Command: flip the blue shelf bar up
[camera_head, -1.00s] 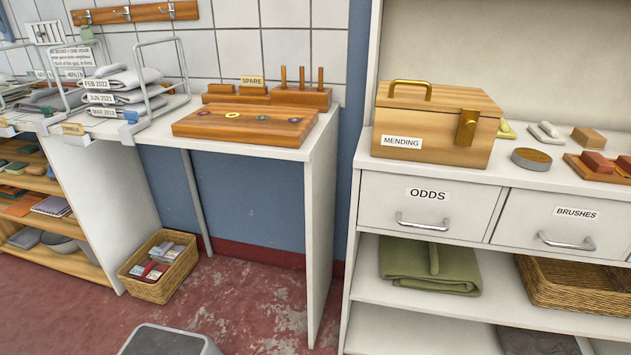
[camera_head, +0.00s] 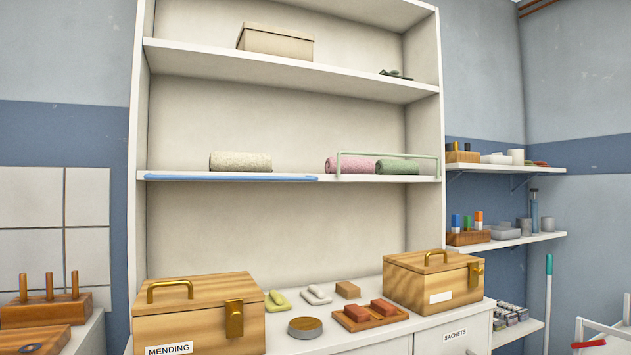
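The blue shelf bar (camera_head: 230,178) lies flat along the front edge of the left half of the middle shelf (camera_head: 300,175) in the tall white cabinet. A pale green bar (camera_head: 388,154) stands raised along the right half of the same shelf, in front of a pink roll (camera_head: 350,164) and a green roll (camera_head: 398,167). A cream roll (camera_head: 240,161) sits behind the blue bar. Neither of my grippers shows in the head view.
Below, the counter holds the MENDING box (camera_head: 197,316), a second wooden box (camera_head: 433,281), soaps, a round tin (camera_head: 305,327) and a brush tray (camera_head: 369,315). A beige box (camera_head: 275,41) is on the top shelf. Wall shelves (camera_head: 510,240) stand at right.

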